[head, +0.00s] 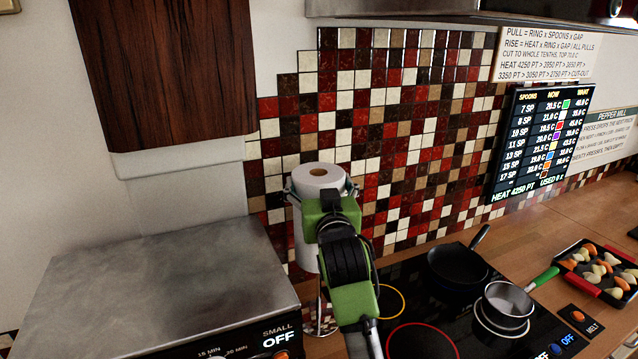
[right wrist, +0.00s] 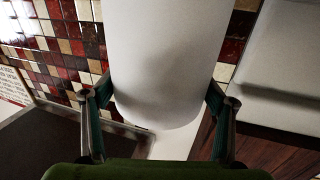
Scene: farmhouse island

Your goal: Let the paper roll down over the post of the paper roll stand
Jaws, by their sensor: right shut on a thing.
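The white paper roll (head: 306,245) is upright in the head view, with its brown core hole visible on top. My right gripper (head: 321,190) is shut on it near its upper end, one finger on each side. In the right wrist view the roll (right wrist: 165,65) sits between the two fingers (right wrist: 160,108). A thin shiny upright of the paper roll stand (head: 319,298) shows below the roll's lower end, partly hidden by my arm. Whether the post is inside the core is hidden. My left gripper is not in view.
A metal-topped oven (head: 165,285) stands left of the roll, under a dark wood cabinet (head: 165,70). The hob on the right holds a black pan (head: 455,266) and a saucepan (head: 507,302). A tray of food pieces (head: 570,275) lies further right. The tiled wall (head: 400,130) is close behind.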

